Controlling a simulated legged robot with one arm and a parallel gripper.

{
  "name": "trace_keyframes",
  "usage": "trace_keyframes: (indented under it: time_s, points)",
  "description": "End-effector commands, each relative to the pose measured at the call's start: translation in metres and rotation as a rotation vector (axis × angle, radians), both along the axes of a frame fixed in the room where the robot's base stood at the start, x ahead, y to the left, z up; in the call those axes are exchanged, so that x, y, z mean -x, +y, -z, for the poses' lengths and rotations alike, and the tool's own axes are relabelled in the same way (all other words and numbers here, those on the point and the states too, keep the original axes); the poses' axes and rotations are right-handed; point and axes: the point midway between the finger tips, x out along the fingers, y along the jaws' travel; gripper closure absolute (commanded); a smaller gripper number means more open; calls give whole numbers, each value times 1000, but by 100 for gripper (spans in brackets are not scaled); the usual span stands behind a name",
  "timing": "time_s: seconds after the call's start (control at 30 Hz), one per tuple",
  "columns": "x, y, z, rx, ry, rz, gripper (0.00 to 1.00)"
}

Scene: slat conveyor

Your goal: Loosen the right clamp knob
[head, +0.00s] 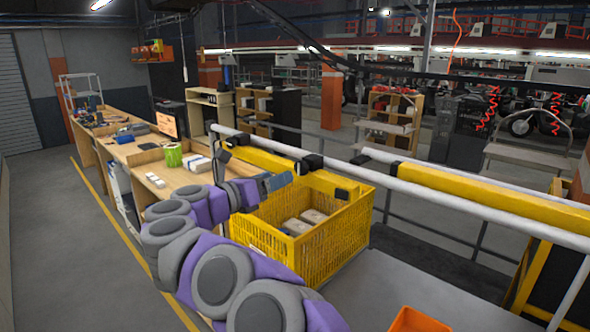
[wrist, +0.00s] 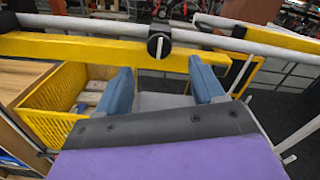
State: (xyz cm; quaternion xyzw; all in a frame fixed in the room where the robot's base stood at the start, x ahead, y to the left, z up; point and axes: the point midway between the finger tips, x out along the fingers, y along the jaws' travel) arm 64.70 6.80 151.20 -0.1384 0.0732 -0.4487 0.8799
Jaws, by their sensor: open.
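In the wrist view, a round black clamp knob (wrist: 159,45) with a pale stripe faces me, the stripe close to upright. It is at the front of a black clamp (wrist: 160,12) on the white rail. My gripper (wrist: 162,80) is open and empty, with its blue fingers apart; the knob shows above and beyond the gap between them, not held. In the head view, my gripper (head: 277,183) is just left of and below a black clamp (head: 310,163) on the rail. Another black clamp (head: 239,140) sits farther left on the rail.
A yellow crate (head: 338,237) with several packages stands below the rail. A yellow beam (head: 268,161) runs under the white rail (head: 275,147). A wooden workbench (head: 135,151) is at left. An orange bin (head: 416,321) is at the bottom right.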

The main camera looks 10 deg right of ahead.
Motion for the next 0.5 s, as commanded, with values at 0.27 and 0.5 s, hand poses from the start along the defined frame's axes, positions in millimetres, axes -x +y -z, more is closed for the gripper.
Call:
trace_keyframes:
  time_s: [0.27,0.5]
  points:
    - [-30,-41,-1,2,-2,2,32]
    - [-45,-61,0,2,-2,-1,32]
